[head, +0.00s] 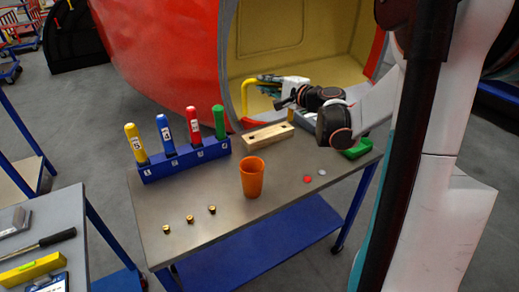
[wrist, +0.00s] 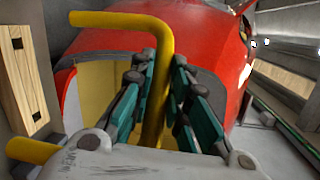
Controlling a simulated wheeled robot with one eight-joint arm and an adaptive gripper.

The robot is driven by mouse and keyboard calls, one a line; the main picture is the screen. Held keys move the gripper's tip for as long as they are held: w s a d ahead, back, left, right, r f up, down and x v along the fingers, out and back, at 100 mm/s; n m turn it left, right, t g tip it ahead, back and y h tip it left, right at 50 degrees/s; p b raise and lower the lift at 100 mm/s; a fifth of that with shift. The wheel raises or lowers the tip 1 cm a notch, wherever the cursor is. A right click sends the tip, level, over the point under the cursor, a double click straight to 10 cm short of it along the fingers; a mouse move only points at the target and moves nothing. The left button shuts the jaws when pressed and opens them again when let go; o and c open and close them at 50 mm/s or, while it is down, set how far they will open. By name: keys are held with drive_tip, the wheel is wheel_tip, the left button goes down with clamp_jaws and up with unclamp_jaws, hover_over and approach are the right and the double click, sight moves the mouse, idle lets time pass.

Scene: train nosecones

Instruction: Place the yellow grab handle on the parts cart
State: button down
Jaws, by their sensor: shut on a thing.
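The yellow grab handle (head: 246,98) is a bent round bar near the back edge of the metal-topped cart (head: 190,252), in front of the red nosecone's opening. In the wrist view the handle (wrist: 163,50) runs between the teal finger pads of my gripper (wrist: 160,85), with one bent end reaching left. Another yellow bar piece (wrist: 32,150) shows at lower left, partly hidden by the gripper body. My gripper (head: 268,80) is shut on the handle. I cannot tell whether the handle touches anything else.
On the cart stand a blue rack (head: 185,160) of numbered coloured handles, an orange cup (head: 252,177), a wooden block (head: 267,136), small brass pieces (head: 190,219) and a green part (head: 357,149). The red nosecone (head: 165,55) stands behind.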

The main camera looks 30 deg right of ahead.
wheel_tip(320, 180, down, 19)
drive_tip(key=b, duration=0.7)
drive_tip(key=shift+f, duration=0.2)
drive_tip(key=shift+s, duration=0.1)
drive_tip(key=shift+f, duration=0.1)
drive_tip(key=c, duration=1.5)
unclamp_jaws()
drive_tip(key=shift+c, duration=0.2)
drive_tip(key=p+v, duration=0.2)
drive_tip(key=v, duration=1)
